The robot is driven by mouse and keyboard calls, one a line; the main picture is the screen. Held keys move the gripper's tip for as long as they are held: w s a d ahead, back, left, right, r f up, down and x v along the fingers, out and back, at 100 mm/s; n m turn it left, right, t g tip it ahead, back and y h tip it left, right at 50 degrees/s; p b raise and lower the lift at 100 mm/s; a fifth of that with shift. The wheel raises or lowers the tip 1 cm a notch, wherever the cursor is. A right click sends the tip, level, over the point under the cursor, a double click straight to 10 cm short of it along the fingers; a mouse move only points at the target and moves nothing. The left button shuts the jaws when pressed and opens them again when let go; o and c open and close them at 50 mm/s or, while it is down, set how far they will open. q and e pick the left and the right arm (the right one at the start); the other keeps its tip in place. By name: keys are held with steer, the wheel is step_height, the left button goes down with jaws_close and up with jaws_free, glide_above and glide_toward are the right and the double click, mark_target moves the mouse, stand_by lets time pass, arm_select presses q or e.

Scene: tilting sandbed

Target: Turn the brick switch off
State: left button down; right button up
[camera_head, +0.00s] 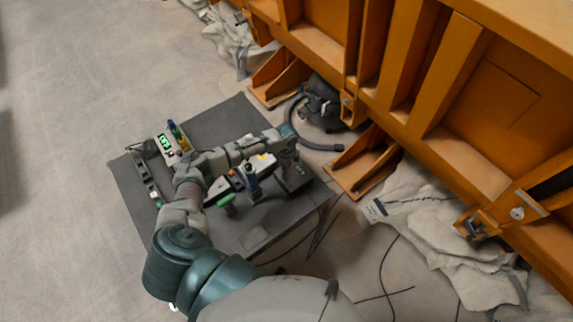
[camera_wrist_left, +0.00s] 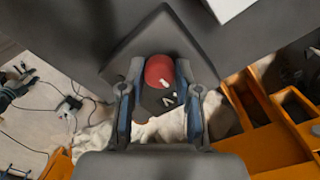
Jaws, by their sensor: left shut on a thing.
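My left arm reaches over a dark grey table (camera_head: 228,118) in the head view. Its gripper (camera_head: 289,160) is low at the table's right part, near the orange frame. In the left wrist view the two fingers of my left gripper (camera_wrist_left: 157,82) stand on either side of a dark piece with a round red top (camera_wrist_left: 159,71). The gripper is shut on this piece. It looks like the brick switch, but its label and position are too small to read. In the head view the gripper and arm hide it. My right gripper is not in view.
A device with a green display (camera_head: 166,143) and a dark strip (camera_head: 146,180) stand at the table's left.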

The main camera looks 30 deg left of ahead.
arm_select(q)
steer(key=n+p, duration=0.4)
steer(key=shift+a+r, duration=0.15)
steer(key=shift+n+p, duration=0.9)
steer(key=shift+n, duration=0.1)
steer(key=shift+s+f, duration=0.1)
steer(key=shift+f, duration=0.1)
steer(key=c, duration=0.9)
jaws_free()
steer(key=shift+o, duration=0.5)
steer(key=shift+a, duration=0.1)
steer(key=shift+r, duration=0.3)
step_height(320, 180, up, 11)
steer(key=shift+w+a, duration=0.2)
steer(key=shift+a, duration=0.05)
